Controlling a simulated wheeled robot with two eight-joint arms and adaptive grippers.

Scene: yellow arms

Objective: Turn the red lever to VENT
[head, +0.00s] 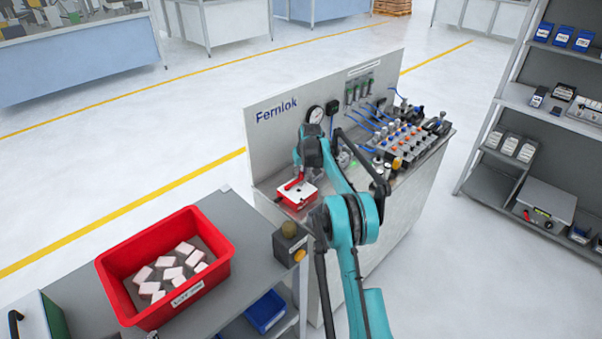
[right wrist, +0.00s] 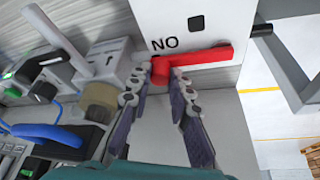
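The red lever (head: 293,184) sits on a red-and-white box at the near left corner of the Fernlok bench. In the right wrist view the red lever (right wrist: 205,58) lies across a white plate, below the letters "NO" and a black square. No VENT mark is readable. My right gripper (head: 300,172) is over the lever, partly hidden by its own arm. In the wrist view the right gripper (right wrist: 161,72) has its fingers apart, with the lever's left end between the fingertips. I cannot tell whether they touch it. My left gripper is not in view.
Behind the lever stands the upright Fernlok panel (head: 275,120) with a gauge (head: 315,114). Valves and blue tubes (head: 405,140) fill the bench to the right. A red bin (head: 215,272) with pale blocks stands on a grey table at left. Shelves stand at right.

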